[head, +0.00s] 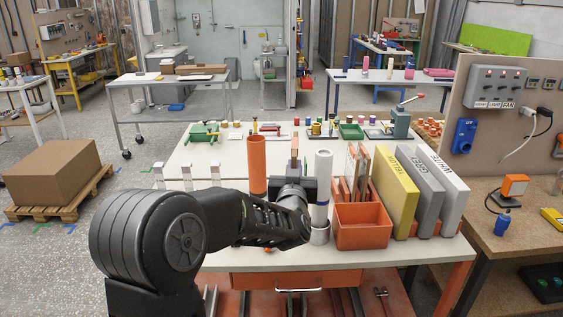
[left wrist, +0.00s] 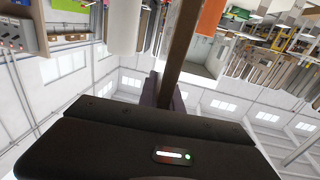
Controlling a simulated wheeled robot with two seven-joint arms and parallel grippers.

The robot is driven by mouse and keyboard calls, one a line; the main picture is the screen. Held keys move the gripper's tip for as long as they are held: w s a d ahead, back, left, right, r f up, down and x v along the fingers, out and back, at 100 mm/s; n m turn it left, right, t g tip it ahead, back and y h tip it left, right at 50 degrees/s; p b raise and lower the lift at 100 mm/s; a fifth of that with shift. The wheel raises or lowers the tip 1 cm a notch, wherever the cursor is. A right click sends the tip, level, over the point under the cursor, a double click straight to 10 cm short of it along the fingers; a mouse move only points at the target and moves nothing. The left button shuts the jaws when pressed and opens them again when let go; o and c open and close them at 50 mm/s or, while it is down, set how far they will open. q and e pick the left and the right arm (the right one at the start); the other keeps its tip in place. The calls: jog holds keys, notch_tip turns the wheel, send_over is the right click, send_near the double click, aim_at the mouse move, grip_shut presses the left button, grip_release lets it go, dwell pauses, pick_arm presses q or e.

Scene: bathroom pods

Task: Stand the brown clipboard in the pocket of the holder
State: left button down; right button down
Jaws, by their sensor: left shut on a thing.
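My left gripper (head: 294,182) reaches in from the left over the white table and is shut on a narrow brown board, the brown clipboard (head: 295,150), seen almost edge-on and upright. In the left wrist view the brown clipboard (left wrist: 182,45) rises from the jaws (left wrist: 165,92), also edge-on. An orange open-topped bin (head: 362,228), apparently the holder, stands right of the gripper, with several thin brown boards (head: 358,165) upright at its back. The clipboard is left of it and apart from it. The clipboard's lower part is hidden by my gripper and arm. My right gripper is not in view.
An orange tube (head: 257,165) stands left of the gripper and a white tube (head: 323,170) stands close on its right, between it and the bin. Yellow (head: 396,190), grey (head: 428,195) and white binders stand right of the bin.

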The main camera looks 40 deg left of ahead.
pick_arm(q)
jog(key=s+d+f+m+t+h+b, duration=0.2)
jog(key=d+f+m+h+b, duration=0.4)
jog(key=d+f, duration=1.7)
notch_tip(320, 180, down, 4)
jog(key=s+h+b, duration=0.1)
jog(key=h+b, duration=0.2)
jog(key=shift+d+f+t, duration=0.15)
jog(key=shift+t, duration=0.15)
